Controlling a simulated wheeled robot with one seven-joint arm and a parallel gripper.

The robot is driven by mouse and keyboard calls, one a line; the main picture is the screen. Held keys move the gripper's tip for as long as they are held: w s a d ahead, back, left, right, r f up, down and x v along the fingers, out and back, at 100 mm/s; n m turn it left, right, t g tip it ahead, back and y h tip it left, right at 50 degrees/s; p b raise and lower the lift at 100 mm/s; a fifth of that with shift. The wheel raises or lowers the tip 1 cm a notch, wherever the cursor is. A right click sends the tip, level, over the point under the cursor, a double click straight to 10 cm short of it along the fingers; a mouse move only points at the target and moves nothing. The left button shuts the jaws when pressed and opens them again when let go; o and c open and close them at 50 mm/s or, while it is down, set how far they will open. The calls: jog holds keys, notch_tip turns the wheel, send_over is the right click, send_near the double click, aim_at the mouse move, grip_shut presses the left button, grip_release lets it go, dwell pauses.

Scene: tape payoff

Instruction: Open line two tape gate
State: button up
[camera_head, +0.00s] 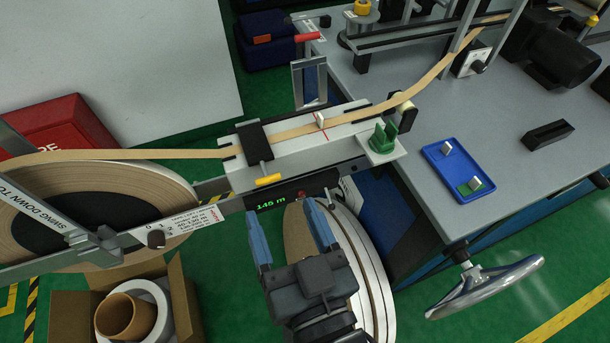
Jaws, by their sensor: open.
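A pale splice bed (308,150) carries a tan tape (290,131) across its top. A black clamp bar (254,145) lies across the tape at the bed's left end, with a yellow handle (268,179) hanging at its front. A grey frame (309,84) with a red handle (306,37) stands upright behind the bed. I cannot tell which of these is the line two tape gate; no such label is readable. My gripper (279,211) is open and empty, its two blue fingers apart, in front of and below the bed near the yellow handle.
A large tape reel (120,185) is at left, another reel (375,270) behind my gripper. A display (290,196) reads 145 m. A handwheel (487,284) juts out lower right.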

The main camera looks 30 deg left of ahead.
aim_at(267, 175)
jog(key=shift+w+a+r, duration=0.1)
jog(key=shift+w+a, duration=0.35)
jog(key=shift+a, duration=0.1)
jog(key=p+x, duration=0.1)
jog(key=x, duration=0.5)
jog(key=shift+w+a, duration=0.2)
jog(key=shift+a, duration=0.05)
grip_shut()
